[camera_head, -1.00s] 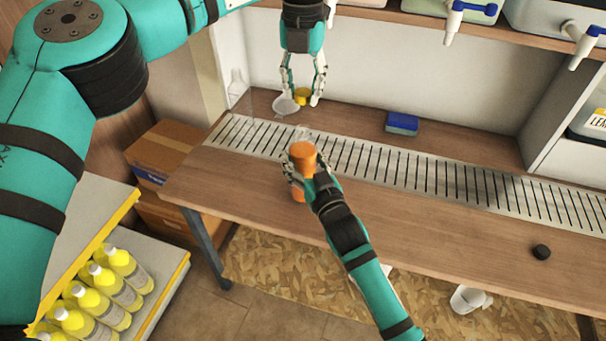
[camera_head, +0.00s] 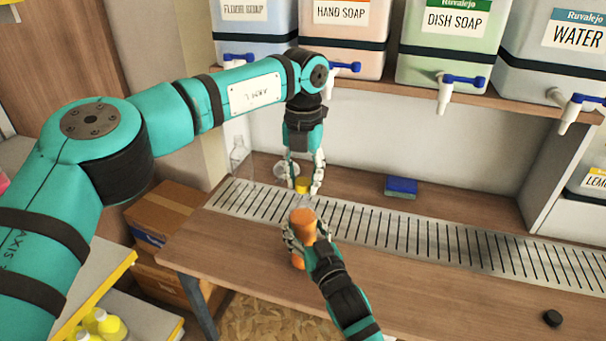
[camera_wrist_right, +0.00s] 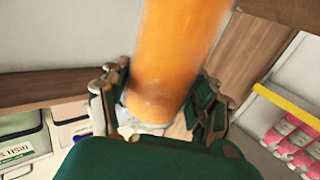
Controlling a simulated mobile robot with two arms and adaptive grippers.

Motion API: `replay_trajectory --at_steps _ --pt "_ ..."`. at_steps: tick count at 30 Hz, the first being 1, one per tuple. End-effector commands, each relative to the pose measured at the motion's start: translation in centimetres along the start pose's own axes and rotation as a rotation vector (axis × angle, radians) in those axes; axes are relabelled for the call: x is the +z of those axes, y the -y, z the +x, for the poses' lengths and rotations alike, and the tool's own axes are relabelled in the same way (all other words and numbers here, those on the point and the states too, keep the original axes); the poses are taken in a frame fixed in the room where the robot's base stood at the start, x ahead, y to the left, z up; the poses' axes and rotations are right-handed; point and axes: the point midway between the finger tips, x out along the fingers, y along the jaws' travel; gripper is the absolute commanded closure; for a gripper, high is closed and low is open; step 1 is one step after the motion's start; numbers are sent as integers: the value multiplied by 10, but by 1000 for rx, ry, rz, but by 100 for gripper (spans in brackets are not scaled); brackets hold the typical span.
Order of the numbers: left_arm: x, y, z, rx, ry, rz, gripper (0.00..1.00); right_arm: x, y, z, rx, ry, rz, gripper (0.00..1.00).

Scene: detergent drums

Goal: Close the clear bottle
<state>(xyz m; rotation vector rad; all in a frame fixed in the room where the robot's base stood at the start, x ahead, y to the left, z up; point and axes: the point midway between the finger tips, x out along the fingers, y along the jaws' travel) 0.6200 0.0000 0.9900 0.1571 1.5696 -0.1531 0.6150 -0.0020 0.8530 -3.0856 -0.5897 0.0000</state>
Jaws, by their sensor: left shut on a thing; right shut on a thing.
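A clear bottle (camera_head: 238,157) stands at the back left of the counter, apart from both grippers. My left gripper (camera_head: 303,188) points down over the slotted drain strip, shut on a small yellow cap (camera_head: 302,185). My right gripper (camera_head: 303,240) is shut around an orange bottle (camera_head: 301,217) on the counter, just below the left gripper in the head view. A clear round piece, perhaps a funnel (camera_head: 284,170), shows behind the left fingers.
A blue sponge (camera_head: 401,187) lies behind the drain strip (camera_head: 420,236). A black cap (camera_head: 552,318) lies at the front right. Labelled drums with taps, including the dish soap drum (camera_head: 447,48), stand on the shelf above. The counter right of my right gripper is largely clear.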

Motion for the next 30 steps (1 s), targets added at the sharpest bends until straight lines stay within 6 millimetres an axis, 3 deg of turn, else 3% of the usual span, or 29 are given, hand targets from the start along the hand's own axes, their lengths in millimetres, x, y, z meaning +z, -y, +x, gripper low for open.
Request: replay_trajectory --at_steps 8,18,30 --pt "0 0 1 0 0 0 78 1 0 0 0 1 -1 97" --pt "0 0 18 0 0 -4 78 1 0 0 0 1 -1 97" --pt "0 0 18 0 0 -5 78 1 0 0 0 1 -1 97"
